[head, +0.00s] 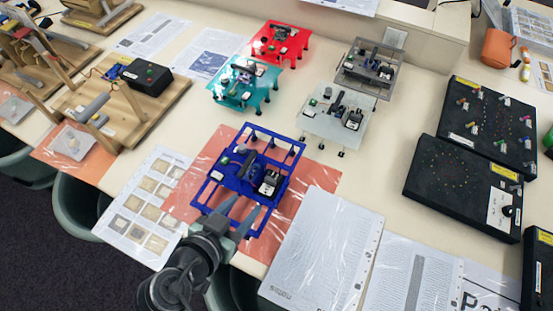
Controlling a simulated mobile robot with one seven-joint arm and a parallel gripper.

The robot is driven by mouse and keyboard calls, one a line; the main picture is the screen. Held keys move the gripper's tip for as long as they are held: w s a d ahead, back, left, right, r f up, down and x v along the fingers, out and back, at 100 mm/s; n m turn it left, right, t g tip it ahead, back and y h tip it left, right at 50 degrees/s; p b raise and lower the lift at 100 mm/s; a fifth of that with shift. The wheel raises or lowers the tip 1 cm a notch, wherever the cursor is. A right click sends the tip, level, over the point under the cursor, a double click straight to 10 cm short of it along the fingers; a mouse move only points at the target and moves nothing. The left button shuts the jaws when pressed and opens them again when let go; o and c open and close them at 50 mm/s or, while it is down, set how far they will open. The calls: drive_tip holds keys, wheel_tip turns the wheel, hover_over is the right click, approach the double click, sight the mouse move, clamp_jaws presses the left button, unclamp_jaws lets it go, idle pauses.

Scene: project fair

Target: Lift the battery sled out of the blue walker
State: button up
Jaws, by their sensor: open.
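The blue walker (291,149) is an open blue frame on short legs, standing on an orange mat near the table's front edge. Dark parts sit inside it. A black block with a pale top (269,183) at its right front looks like the battery sled, but I cannot tell for certain. My gripper (246,204) comes in from the front, its two fingers apart and pointing at the walker's front edge. It holds nothing. The fingers overlap the front edge in the picture; I cannot tell whether they touch it.
Behind stand a teal walker (265,84), a red walker (290,33), a white walker (324,128) and a dark grey walker (368,52). Papers (325,240) lie right of the mat. Black boards (449,197) lie at right, a wooden contraption (165,110) at left.

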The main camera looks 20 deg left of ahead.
sight(270, 180)
drive_tip(key=shift+p+x, duration=1.75)
drive_tip(key=shift+x, duration=4.6)
drive_tip(key=shift+s+f, duration=0.1)
drive_tip(key=shift+f, duration=0.05)
clamp_jaws()
